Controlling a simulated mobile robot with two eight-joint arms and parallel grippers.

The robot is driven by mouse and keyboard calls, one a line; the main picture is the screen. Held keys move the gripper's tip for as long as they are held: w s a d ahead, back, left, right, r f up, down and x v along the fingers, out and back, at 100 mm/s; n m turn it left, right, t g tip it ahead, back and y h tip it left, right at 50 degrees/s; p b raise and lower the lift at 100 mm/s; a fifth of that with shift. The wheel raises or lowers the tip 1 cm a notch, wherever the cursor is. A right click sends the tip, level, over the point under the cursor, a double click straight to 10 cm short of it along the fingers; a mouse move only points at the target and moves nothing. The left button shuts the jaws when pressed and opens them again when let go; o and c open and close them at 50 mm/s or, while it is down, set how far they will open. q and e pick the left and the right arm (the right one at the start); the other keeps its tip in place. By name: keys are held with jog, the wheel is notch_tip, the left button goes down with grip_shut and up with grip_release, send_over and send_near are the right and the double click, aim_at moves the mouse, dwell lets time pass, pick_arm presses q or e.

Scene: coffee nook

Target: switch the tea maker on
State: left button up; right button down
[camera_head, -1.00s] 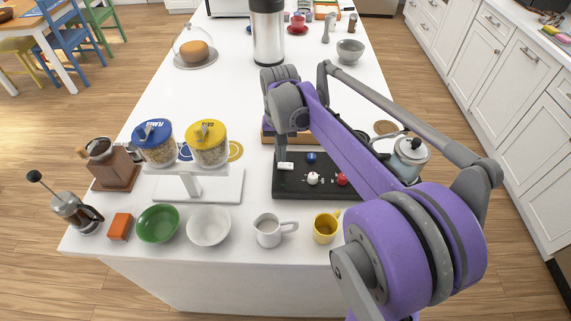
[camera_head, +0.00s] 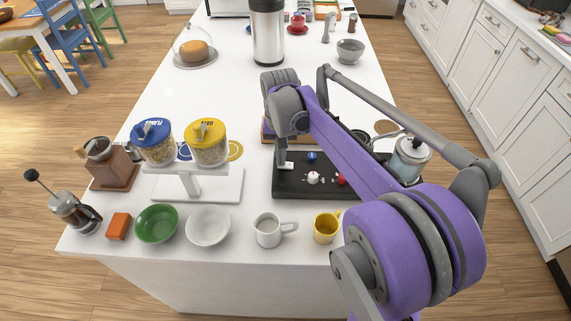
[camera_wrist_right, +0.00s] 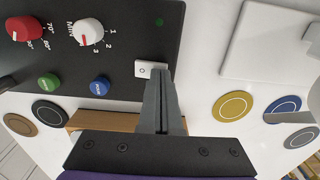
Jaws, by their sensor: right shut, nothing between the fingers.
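The tea maker (camera_head: 330,187) has a black control panel lying on the white counter, with a white knob (camera_head: 313,178), a red knob (camera_head: 341,180) and a blue button (camera_head: 311,156). A white rocker-like switch (camera_wrist_right: 146,70) is at one edge of the panel. A dark green dot (camera_wrist_right: 159,21) is near it; I cannot tell if it is lit. My right gripper (camera_head: 281,154) is shut and empty, pointing down at the switch. In the wrist view its fingertips (camera_wrist_right: 160,73) overlap the switch's edge; contact is unclear. My left gripper is out of view.
A glass kettle (camera_head: 409,157) stands right of the panel, partly behind my arm. A cereal dispenser stand (camera_head: 225,187) is to the left. A white pitcher (camera_head: 267,231) and yellow mug (camera_head: 326,228) stand in front. The counter behind is mostly clear.

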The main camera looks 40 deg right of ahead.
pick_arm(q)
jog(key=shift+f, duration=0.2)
pick_arm(e)
jog(key=shift+f, duration=0.25)
jog(key=shift+r+p, duration=1.7)
jog(key=shift+r, duration=1.9)
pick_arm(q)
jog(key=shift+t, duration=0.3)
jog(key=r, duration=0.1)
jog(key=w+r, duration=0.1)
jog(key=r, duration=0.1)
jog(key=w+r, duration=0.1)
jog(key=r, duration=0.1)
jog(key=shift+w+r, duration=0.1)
pick_arm(e)
jog(key=shift+f, duration=0.1)
